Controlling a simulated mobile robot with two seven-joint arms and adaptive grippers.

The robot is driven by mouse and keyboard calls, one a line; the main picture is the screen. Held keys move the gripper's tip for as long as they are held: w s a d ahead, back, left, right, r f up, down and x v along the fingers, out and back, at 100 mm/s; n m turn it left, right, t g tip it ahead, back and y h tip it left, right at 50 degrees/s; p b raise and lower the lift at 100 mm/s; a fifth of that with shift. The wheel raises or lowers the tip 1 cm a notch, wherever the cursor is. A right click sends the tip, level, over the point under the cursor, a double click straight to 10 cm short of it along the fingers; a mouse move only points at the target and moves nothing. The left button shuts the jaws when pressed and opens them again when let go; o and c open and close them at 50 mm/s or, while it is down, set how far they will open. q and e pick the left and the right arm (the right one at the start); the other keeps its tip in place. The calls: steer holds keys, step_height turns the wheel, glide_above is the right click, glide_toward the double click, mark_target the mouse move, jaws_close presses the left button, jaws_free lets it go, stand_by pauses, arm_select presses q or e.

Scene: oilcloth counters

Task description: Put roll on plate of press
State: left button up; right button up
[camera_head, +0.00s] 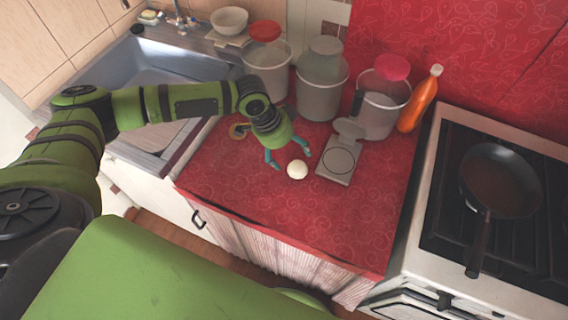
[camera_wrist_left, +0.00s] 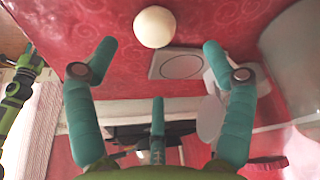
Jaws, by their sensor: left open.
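The roll (camera_head: 297,169) is a small cream ball on the red counter. It also shows at the top of the left wrist view (camera_wrist_left: 154,27). The press (camera_head: 346,146) is a pale grey device just right of the roll, its lid raised at the back and its flat plate (camera_head: 339,161) bare, with a ring mark. The plate also shows in the left wrist view (camera_wrist_left: 181,66). My left gripper (camera_head: 288,157) is open and empty, its teal fingers apart beside and behind the roll. Whether a finger touches the roll cannot be told. My right gripper is not in view.
Several grey pots (camera_head: 321,88) and an orange bottle (camera_head: 419,98) stand behind the press. A sink (camera_head: 170,75) lies to the left. A stove (camera_head: 455,240) with a frying pan (camera_head: 499,181) is at the right. The front counter (camera_head: 330,220) is clear.

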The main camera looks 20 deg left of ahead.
mark_target(301, 168)
arm_select(q)
steer(key=shift+m, duration=0.6)
steer(key=p+x, duration=0.2)
steer(key=x, duration=0.4)
steer(key=shift+s+d+f, duration=0.1)
steer(key=shift+d+f, duration=0.1)
steer(key=shift+f, duration=0.45)
steer(key=shift+c, duration=0.4)
steer(key=c, duration=1.1)
steer(key=shift+c, duration=0.2)
steer(key=shift+r, duration=0.1)
